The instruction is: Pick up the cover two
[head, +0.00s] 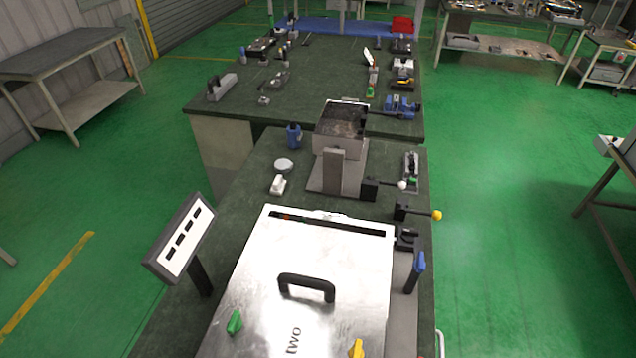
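The cover two (330,258) is a flat, shiny metal plate in the lower middle of the head view, with the word "two" printed near the bottom edge. A black arched handle (306,284) stands up from its middle. A green knob (234,322) shows at its left side and a yellow knob (356,349) near the bottom right. A dark slot runs along its far edge. The near end of the cover is cut off by the frame. Neither of my grippers is in view, and nothing touches the handle.
A tilted panel (181,238) on a post stands left of the cover. A blue-handled lever (416,271) and a yellow-tipped lever (437,215) stand to the right. A metal box (341,128) on a stand is behind. Green floor is clear on both sides.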

